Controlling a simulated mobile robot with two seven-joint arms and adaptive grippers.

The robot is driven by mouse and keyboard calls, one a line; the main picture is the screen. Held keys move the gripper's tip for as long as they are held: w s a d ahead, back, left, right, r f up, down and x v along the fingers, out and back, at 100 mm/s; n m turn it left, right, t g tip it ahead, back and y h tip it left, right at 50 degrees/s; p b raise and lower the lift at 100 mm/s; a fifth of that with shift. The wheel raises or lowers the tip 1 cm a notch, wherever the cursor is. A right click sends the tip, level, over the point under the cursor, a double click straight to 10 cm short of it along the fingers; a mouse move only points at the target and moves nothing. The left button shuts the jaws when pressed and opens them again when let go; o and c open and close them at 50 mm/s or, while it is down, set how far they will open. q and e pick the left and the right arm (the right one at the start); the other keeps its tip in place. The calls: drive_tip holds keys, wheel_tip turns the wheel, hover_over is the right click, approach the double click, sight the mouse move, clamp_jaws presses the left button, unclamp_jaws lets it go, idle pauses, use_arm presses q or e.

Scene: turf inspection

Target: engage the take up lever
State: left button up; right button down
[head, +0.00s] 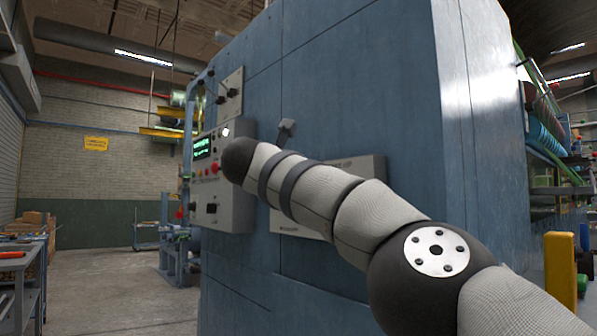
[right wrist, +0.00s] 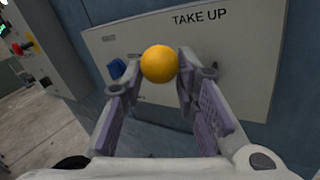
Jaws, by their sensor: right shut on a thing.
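The take up lever's yellow ball knob (right wrist: 160,64) shows in the right wrist view, in front of a pale panel (right wrist: 245,75) lettered "TAKE UP". My right gripper (right wrist: 159,68) is shut on the knob, with a purple-padded finger on each side of it. The lever's shaft is hidden behind the knob and fingers. In the head view my right arm crosses in front of the pale panel (head: 372,166) and hides the gripper and knob. My left gripper is in neither view.
A control box (head: 236,208) with a green display and red buttons stands out from the blue machine wall (head: 370,80), left of the panel. Open floor (head: 115,285) lies at the left, beside a workbench (head: 22,275).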

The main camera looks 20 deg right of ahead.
drive_tip(key=r, duration=0.2)
drive_tip(key=s+d+r, duration=0.1)
drive_tip(key=shift+r, duration=0.1)
drive_tip(key=c, duration=1.4)
unclamp_jaws()
drive_tip(key=shift+w, duration=0.2)
drive_tip(key=shift+o, duration=0.6)
drive_tip(key=shift+w+d+f, duration=0.3)
drive_tip(key=shift+w+f, duration=0.35)
drive_tip(key=shift+w, duration=0.05)
drive_tip(key=shift+s+a+f, duration=0.2)
drive_tip(key=shift+s+a, duration=0.2)
drive_tip(key=shift+a, duration=0.3)
drive_tip(key=v, duration=1.1)
drive_tip(key=shift+d, duration=0.2)
